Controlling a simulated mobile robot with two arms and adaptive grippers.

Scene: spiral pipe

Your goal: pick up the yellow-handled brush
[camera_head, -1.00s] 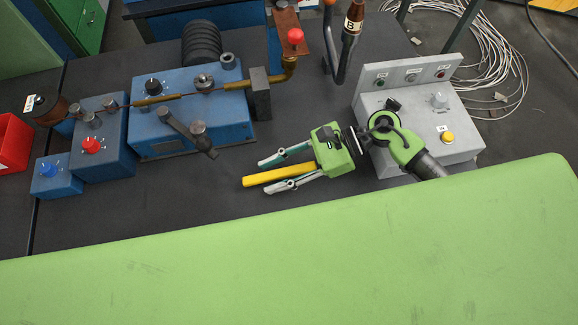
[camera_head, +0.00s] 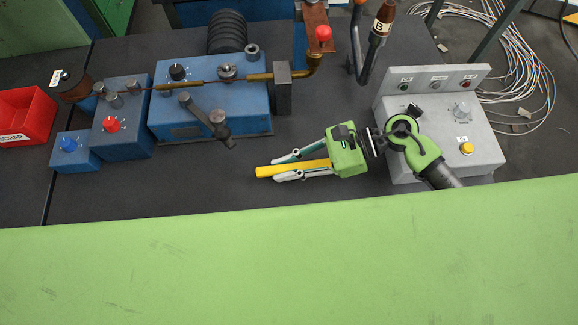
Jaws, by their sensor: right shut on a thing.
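The brush's yellow handle (camera_head: 265,171) lies along the dark bench top in the head view, pointing left. My right gripper (camera_head: 276,170) reaches in from the right with its two fingers on either side of the handle, shut on it. The handle's left end sticks out past the fingertips. The rest of the brush, toward the palm, is hidden by the gripper. I cannot tell whether the handle is lifted off the bench. My left gripper is not in view.
A blue machine (camera_head: 208,108) with a crank lever stands behind and left of the gripper. A grey control box (camera_head: 478,152) stands right, beside my arm. A red bin (camera_head: 32,113) is far left. A broad green surface (camera_head: 290,265) fills the front. Dark bench top left of the handle is clear.

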